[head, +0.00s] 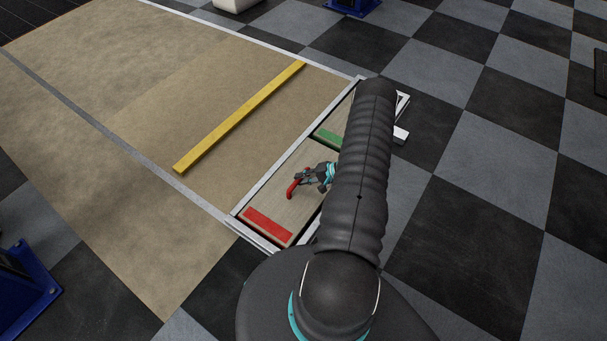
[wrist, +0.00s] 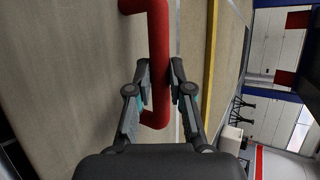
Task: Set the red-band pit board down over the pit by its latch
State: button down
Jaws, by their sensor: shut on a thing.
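The red-band pit board (head: 288,207) is a beige panel with a red band (head: 268,227) across its near end. It lies within the pale metal frame at the end of the sand, and I cannot tell whether it is flush. Its red latch (head: 291,190) is a bent bar standing up from the board; it also shows in the wrist view (wrist: 158,50). My gripper (head: 300,179) is shut on the latch, with a finger on each side of the bar in the wrist view (wrist: 160,88). My arm hides the board's right side.
A board with a green band (head: 328,137) lies just beyond in the same frame, partly behind my arm. A yellow bar (head: 240,117) lies across the sand (head: 150,85). Dark and grey floor tiles (head: 490,150) are clear on the right. A blue stand (head: 25,283) is at the left.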

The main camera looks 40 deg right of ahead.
jog(key=shift+f, duration=0.55)
jog(key=c, duration=1.1)
grip_release()
jog(key=shift+f, duration=0.1)
jog(key=shift+o, duration=0.2)
jog(key=shift+d, duration=0.1)
